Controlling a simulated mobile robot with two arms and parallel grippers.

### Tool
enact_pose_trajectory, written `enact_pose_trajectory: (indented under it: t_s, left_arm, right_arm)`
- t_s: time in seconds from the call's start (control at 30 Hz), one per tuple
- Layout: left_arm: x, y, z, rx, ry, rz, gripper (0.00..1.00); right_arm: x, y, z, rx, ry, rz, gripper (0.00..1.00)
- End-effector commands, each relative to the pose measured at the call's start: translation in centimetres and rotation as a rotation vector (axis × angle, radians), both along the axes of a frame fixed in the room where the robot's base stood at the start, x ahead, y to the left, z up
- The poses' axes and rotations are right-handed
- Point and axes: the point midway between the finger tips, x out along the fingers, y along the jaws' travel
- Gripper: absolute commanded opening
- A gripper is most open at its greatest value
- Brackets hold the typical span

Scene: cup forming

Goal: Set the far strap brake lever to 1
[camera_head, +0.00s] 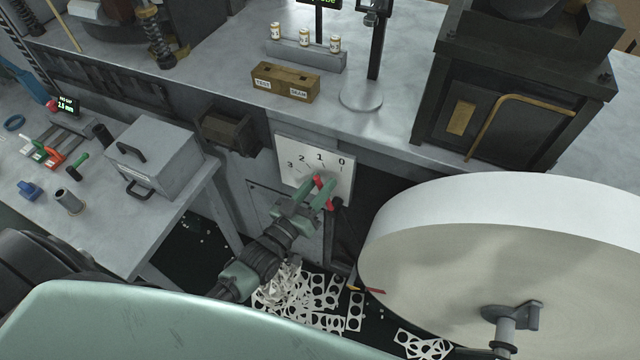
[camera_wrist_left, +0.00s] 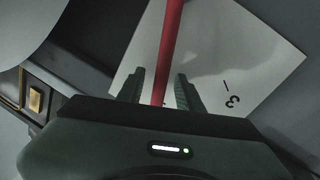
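The brake dial is a white plate (camera_head: 330,178) marked 3, 2, 1, 0 from left to right, on the front of the grey bench. A red lever (camera_head: 326,191) stands out in front of its lower part. I cannot tell which number it points at. My left gripper (camera_head: 312,193) is at the lever. In the left wrist view the red lever (camera_wrist_left: 172,42) runs between the two fingers (camera_wrist_left: 162,88), with a visible gap on its right side, so the gripper looks open around it. Part of the plate (camera_wrist_left: 225,55) shows behind. My right gripper is not in view.
A large white paper roll (camera_head: 480,255) stands close on the right, with a small red bar (camera_head: 375,291) at its left edge. Punched paper scraps (camera_head: 320,300) lie on the floor below. A side table (camera_head: 100,225) with a grey box (camera_head: 155,158) is on the left.

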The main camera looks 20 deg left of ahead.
Motion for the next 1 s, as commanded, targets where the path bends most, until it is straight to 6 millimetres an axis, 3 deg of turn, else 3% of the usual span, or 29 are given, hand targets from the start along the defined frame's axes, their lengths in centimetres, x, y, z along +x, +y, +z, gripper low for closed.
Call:
enact_pose_trajectory:
  t_s: [0.2, 0.6, 1.0]
  left_arm:
    - [-0.7, 0.2, -0.1, 0.000, 0.001, 0.000, 0.36]
    - [-6.7, 1.5, -0.6, 0.000, 0.002, 0.000, 0.36]
    - [-7.6, 1.7, -0.5, 0.000, -0.001, 0.000, 0.36]
  right_arm:
    - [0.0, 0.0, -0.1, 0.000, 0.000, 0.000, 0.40]
    - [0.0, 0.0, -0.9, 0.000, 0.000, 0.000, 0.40]
    - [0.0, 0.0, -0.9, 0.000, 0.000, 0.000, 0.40]
